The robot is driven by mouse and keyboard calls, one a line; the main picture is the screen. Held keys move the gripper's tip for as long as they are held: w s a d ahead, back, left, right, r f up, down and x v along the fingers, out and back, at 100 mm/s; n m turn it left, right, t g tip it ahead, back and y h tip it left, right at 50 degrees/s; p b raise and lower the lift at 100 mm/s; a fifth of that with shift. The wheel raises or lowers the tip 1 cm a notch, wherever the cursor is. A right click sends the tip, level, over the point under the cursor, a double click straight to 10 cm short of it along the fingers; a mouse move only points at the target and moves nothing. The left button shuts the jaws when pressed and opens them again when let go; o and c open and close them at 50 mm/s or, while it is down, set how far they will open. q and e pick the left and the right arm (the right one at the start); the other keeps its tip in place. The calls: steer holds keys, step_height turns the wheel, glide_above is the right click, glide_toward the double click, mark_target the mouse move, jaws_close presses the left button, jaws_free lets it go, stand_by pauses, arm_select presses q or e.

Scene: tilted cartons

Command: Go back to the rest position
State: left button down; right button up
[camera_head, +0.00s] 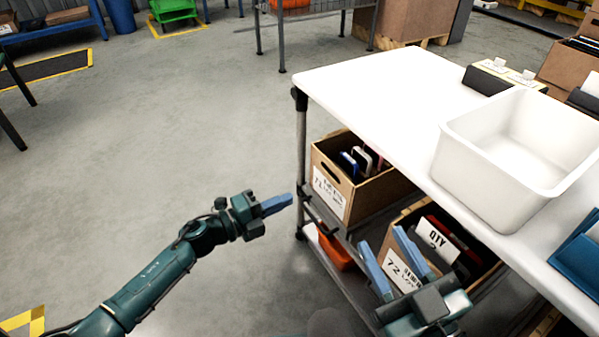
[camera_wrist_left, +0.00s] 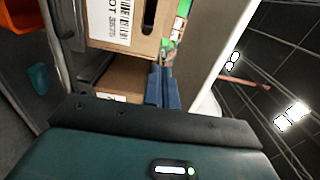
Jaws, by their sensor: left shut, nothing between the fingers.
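My left gripper (camera_head: 288,202) is shut and empty, out to the left of the cart over the floor. Its blue fingers (camera_wrist_left: 165,88) show together in the left wrist view, with a carton (camera_wrist_left: 122,28) beyond them. My right gripper (camera_head: 385,248) is at the lower right, its two blue fingers apart with nothing seen between them. It is in front of a tilted carton (camera_head: 401,275) on the cart's shelf and partly hides it. Another tilted carton (camera_head: 334,198) holding several thin devices sits further back on the shelf.
The white cart top (camera_head: 380,85) carries a white bin (camera_head: 475,170) and a blue item (camera_head: 578,262) at its right. An orange bin (camera_head: 335,250) is low under the shelf. The grey floor (camera_head: 170,130) left of the cart is clear.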

arm_select(q)
steer(key=shift+s+a, duration=0.1)
arm_select(e)
steer(key=shift+f, duration=0.2)
